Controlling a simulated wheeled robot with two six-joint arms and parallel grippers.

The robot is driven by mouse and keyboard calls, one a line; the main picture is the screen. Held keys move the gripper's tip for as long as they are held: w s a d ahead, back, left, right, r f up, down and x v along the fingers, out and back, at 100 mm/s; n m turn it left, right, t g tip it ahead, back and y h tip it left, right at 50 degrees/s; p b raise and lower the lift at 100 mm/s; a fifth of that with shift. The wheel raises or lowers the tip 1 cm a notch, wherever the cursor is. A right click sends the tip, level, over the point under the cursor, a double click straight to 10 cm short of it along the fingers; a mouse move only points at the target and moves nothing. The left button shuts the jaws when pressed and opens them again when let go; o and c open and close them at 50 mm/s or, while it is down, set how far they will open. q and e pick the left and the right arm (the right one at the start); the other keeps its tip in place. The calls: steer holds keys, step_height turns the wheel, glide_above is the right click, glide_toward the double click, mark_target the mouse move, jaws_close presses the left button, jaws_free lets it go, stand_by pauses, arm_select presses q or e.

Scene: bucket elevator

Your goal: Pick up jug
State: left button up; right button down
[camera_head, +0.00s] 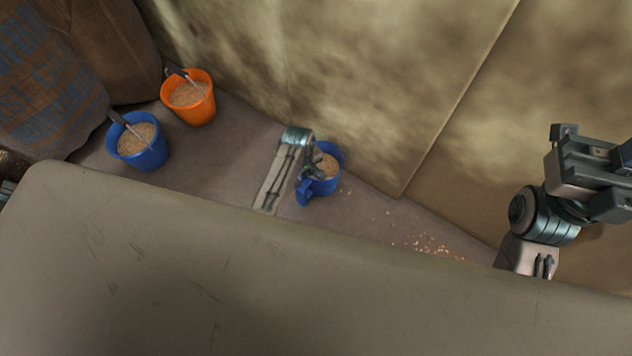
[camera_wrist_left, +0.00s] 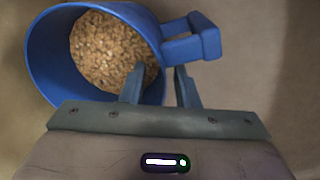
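The blue jug (camera_head: 326,187) stands near the wall in the middle of the head view, full of grain and with a handle on its side. In the left wrist view the jug (camera_wrist_left: 42,62) fills the upper left, with its handle pointing right. My left gripper (camera_head: 318,168) is at the jug, and its fingers (camera_wrist_left: 160,82) show apart in the wrist view. One finger is over the grain inside the rim and the other is outside, just below the handle. I cannot tell if either touches the wall. My right gripper (camera_head: 592,168) is far right, its fingertips unclear.
A blue bucket (camera_head: 150,156) and an orange bucket (camera_head: 200,110), both with grain and a scoop, stand left near sacks (camera_head: 50,80). Spilled grain (camera_head: 432,246) lies right of the jug. A mottled wall (camera_head: 360,80) rises behind and a broad brownish surface (camera_head: 150,270) fills the front.

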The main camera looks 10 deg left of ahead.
arm_select(q)
steer(key=shift+f, duration=0.25)
jaws_close()
stand_by(1.1)
steer(key=shift+w, duration=0.1)
